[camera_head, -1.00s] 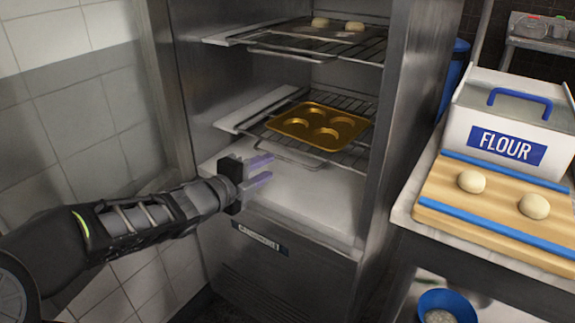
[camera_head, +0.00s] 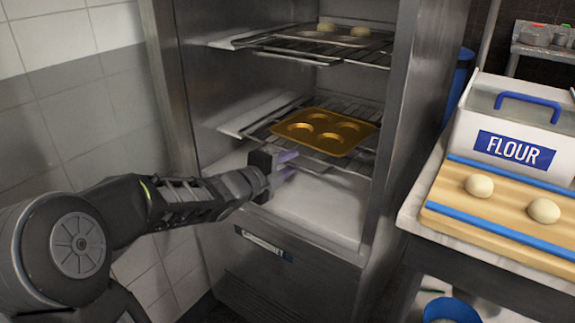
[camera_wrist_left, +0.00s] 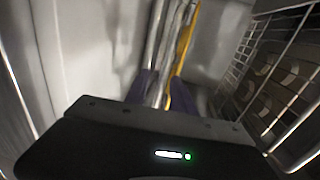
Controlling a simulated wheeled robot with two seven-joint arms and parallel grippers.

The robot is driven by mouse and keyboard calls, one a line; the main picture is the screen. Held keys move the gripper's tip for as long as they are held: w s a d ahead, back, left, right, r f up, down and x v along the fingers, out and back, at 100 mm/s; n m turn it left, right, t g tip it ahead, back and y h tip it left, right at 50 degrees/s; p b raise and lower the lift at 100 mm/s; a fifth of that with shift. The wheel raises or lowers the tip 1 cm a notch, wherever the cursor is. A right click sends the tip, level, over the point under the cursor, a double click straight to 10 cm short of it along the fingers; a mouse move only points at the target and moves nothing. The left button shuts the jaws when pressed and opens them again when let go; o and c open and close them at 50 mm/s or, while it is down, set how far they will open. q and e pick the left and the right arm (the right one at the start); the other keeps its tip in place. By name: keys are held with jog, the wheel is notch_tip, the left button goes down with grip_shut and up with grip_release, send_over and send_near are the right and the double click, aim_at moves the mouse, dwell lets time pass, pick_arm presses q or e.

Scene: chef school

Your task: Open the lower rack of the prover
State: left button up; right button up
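The prover (camera_head: 375,215) is a steel cabinet standing open. Its lower rack (camera_head: 262,128) is a wire shelf with a gold four-cup pan (camera_head: 326,130) on it. My left gripper (camera_head: 289,164) is at the left front of this rack, its two purple fingers apart and pointing at the front bar. In the left wrist view the fingers (camera_wrist_left: 163,92) lie on either side of the rack's rods (camera_wrist_left: 156,45), with the pan's gold edge (camera_wrist_left: 187,42) beyond. I cannot tell whether they touch the bar. My right gripper is not in view.
The upper rack (camera_head: 285,47) holds a tray with dough balls. The prover's floor below is empty. At the right, a counter holds a flour bin (camera_head: 515,150) and a board (camera_head: 505,207) with two dough balls. A tiled wall (camera_head: 70,130) is at the left.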

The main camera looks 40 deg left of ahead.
pick_arm(q)
jog(key=shift+c, duration=0.3)
grip_shut()
dwell(1.1)
